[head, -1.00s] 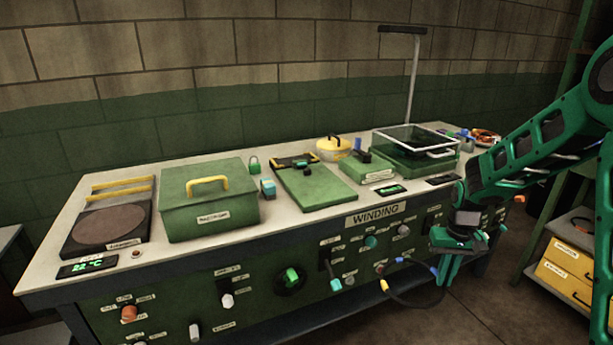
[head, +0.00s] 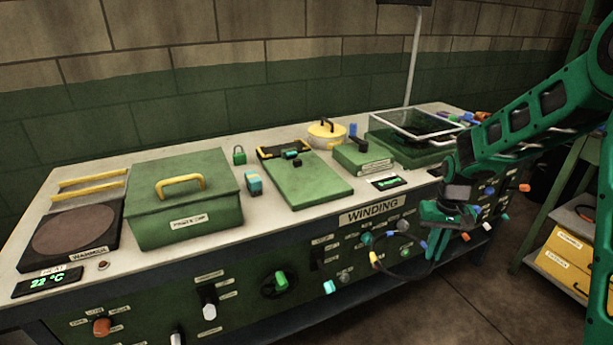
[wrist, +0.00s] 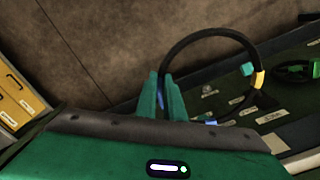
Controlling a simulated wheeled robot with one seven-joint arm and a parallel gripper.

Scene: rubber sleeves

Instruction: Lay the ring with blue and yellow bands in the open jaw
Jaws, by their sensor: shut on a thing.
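My gripper (head: 436,248) is shut on the black ring (head: 392,275), which hangs in front of the bench's control panel. In the wrist view, the fingers (wrist: 162,82) pinch the ring's near side with blue between them. The ring (wrist: 213,33) extends to the right, with a yellow band (wrist: 260,79) and another blue band at its lower edge. On the bench top, a green board (head: 315,188) has a black-and-yellow clamp bar (head: 270,154) at its back end; I cannot tell for sure that this is the open jaw.
Knobs stick out of the front panel. A shelf with yellow boxes (head: 562,262) stands right.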

